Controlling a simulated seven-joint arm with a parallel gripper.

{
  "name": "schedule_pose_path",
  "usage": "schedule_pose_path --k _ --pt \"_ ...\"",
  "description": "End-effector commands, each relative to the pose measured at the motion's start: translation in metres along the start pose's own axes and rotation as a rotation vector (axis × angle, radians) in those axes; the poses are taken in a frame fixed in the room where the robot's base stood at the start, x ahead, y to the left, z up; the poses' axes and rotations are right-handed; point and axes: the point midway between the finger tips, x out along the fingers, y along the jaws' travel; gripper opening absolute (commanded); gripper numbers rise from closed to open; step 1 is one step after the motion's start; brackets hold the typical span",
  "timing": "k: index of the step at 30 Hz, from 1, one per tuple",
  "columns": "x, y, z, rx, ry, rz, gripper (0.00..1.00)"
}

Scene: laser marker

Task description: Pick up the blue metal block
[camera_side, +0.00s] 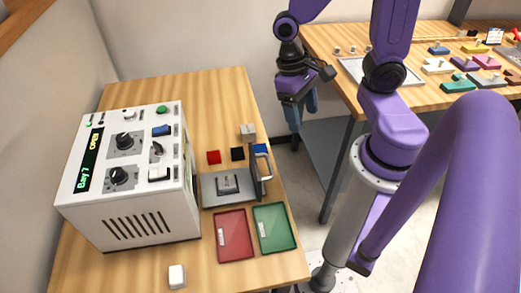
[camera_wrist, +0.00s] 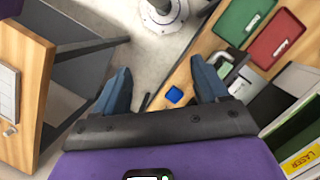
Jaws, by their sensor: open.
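The blue metal block (camera_side: 260,149) lies on the wooden table near its right edge in the side view, partly hidden behind the fixture's handle. In the wrist view the blue block (camera_wrist: 174,95) shows between the two fingers, closer to the right finger, far below them. My gripper (camera_side: 303,116) is open and empty. In the side view it hangs up and to the right of the block, past the table's edge. Its two blue fingers (camera_wrist: 160,70) are spread wide in the wrist view and touch nothing.
A black block (camera_side: 237,154) and a red block (camera_side: 213,157) lie left of the blue one; a grey block (camera_side: 248,131) stands behind. A fixture (camera_side: 215,188) with a handle, a red tray (camera_side: 234,250), a green tray (camera_side: 274,241) and a white machine (camera_side: 125,180) are close by. Another bench (camera_side: 325,47) stands right.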

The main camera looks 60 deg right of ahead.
Motion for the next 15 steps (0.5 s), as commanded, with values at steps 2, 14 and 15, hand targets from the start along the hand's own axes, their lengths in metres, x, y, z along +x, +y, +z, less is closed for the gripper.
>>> schedule_pose_path --k 2,14,15 --pt "0.01 0.013 -0.01 0.241 -0.07 -0.017 0.73" --pt "0.058 0.07 -0.036 1.39 -0.463 -0.073 0.73" --pt "0.063 0.075 -0.037 1.502 -0.512 -0.073 0.73"
